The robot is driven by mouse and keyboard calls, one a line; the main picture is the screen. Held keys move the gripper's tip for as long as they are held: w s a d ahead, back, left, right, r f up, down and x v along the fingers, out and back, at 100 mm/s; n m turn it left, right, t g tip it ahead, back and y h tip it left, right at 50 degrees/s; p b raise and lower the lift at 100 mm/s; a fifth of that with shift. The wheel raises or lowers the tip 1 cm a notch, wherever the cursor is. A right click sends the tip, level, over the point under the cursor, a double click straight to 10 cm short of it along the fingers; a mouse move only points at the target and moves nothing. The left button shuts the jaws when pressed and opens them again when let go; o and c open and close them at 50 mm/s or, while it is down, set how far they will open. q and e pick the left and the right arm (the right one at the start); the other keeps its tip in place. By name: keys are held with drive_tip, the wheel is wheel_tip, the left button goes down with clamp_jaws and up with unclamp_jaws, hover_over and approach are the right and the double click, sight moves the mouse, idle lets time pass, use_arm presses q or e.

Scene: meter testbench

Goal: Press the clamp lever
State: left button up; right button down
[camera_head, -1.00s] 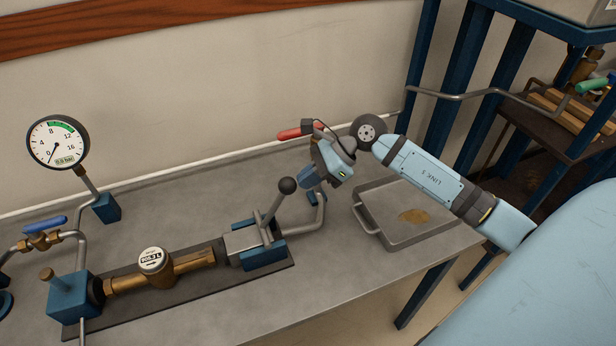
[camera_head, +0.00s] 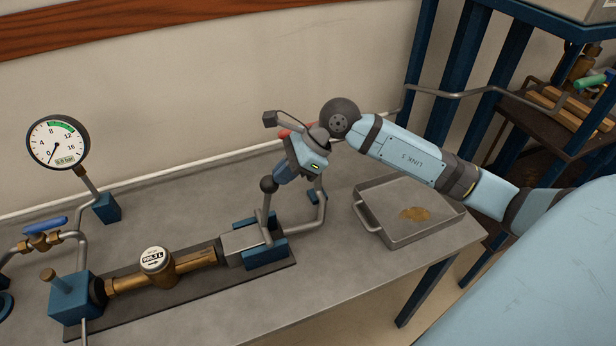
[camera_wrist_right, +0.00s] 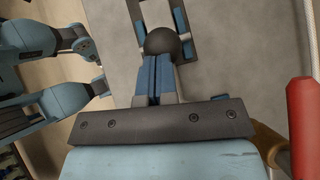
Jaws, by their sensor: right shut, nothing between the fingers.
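The clamp lever (camera_head: 264,210) is a grey metal arm with a dark ball knob, rising nearly upright from the blue and grey clamp (camera_head: 254,244) at the right end of the meter line. My right gripper (camera_head: 279,179) is shut and empty, its fingertips pointing down-left at the right side of the knob. They look in contact or almost so. In the right wrist view the shut blue fingers (camera_wrist_right: 157,82) end at the dark knob (camera_wrist_right: 163,43), with the clamp frame beyond it. My left gripper is not seen in the head view.
A red valve handle (camera_head: 285,132) is partly hidden behind my right wrist; it also shows in the right wrist view (camera_wrist_right: 303,125). A bent grey pipe (camera_head: 321,211) rises right of the clamp. A metal tray (camera_head: 435,234) lies further right. The brass meter (camera_head: 156,262) and gauge (camera_head: 58,143) stand left.

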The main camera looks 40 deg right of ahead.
drive_tip(key=w+a+h+b, duration=0.1)
drive_tip(key=a+h+b, duration=0.1)
drive_tip(key=a, duration=0.4)
drive_tip(key=w+a+g+h+b, duration=0.1)
drive_tip(key=w+a+h+b, duration=0.1)
drive_tip(key=a, duration=0.4)
drive_tip(key=shift+a+f+h, duration=0.2)
drive_tip(key=shift+h, duration=0.1)
drive_tip(key=shift+a, duration=0.1)
